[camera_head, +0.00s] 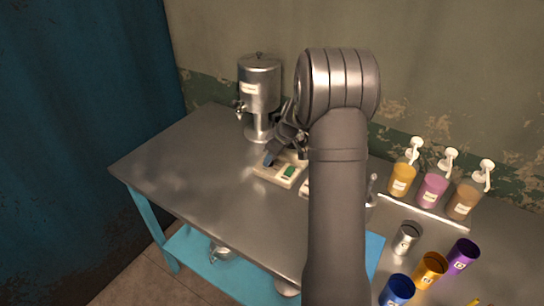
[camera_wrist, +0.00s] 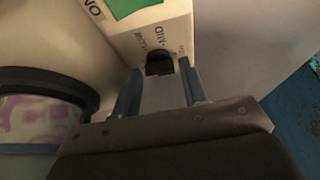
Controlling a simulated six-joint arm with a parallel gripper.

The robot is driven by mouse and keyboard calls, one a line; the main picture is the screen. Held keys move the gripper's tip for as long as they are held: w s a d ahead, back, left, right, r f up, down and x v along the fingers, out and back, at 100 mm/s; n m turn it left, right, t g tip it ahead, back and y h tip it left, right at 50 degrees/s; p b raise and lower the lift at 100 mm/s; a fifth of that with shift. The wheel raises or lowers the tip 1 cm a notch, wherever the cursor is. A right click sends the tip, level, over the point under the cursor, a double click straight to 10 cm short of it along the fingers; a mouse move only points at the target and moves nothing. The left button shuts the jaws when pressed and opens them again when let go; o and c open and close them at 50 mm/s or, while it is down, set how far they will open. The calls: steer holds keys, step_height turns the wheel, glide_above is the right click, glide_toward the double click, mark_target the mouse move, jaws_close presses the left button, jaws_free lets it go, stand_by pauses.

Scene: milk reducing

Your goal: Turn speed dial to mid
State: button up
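The dark speed dial (camera_wrist: 159,63) sits on the face of a pale control box (camera_wrist: 178,22) in the wrist view. The word MID is printed just above it, with smaller labels to either side that are hard to read. I cannot tell where the dial points. My gripper (camera_wrist: 160,68) is open, with its blue fingertips on either side of the dial and a visible gap to each. In the head view the box (camera_head: 264,173) with a green switch (camera_head: 289,171) lies on the metal table, and my gripper (camera_head: 271,158) is over its left part. The dial is hidden there.
A steel dispenser (camera_head: 259,88) stands behind the box. Pump bottles (camera_head: 433,187), a metal cup (camera_head: 405,238) and coloured cups (camera_head: 430,268) are on the right. My arm covers the middle. The table's (camera_head: 190,165) left side is clear.

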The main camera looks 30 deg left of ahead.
steer(key=c, duration=0.7)
steer(key=shift+m, duration=0.3)
steer(key=m, duration=0.1)
steer(key=m+t, duration=0.1)
steer(key=m, duration=0.1)
steer(key=m+t, duration=0.1)
steer(key=shift+s+a+m, duration=0.1)
steer(key=shift+s+m, duration=0.15)
steer(key=shift+m, duration=0.05)
steer(key=m+t+h, duration=0.1)
steer(key=m, duration=0.5)
steer(key=shift+s+a+t+h, duration=0.2)
steer(key=shift+t+h, duration=0.2)
steer(key=m, duration=0.2)
steer(key=m+h, duration=0.1)
steer(key=m, duration=0.1)
steer(key=m+h, duration=0.1)
steer(key=m, duration=0.1)
steer(key=shift+a+t, duration=0.25)
steer(key=shift+t, duration=0.15)
steer(key=m+h, duration=0.1)
steer(key=m, duration=0.2)
steer(key=m+h, duration=0.1)
steer(key=m, duration=0.2)
steer(key=shift+a+m+g+h, duration=0.2)
steer(key=shift+m+g+h, duration=0.1)
steer(key=shift+g+h, duration=0.1)
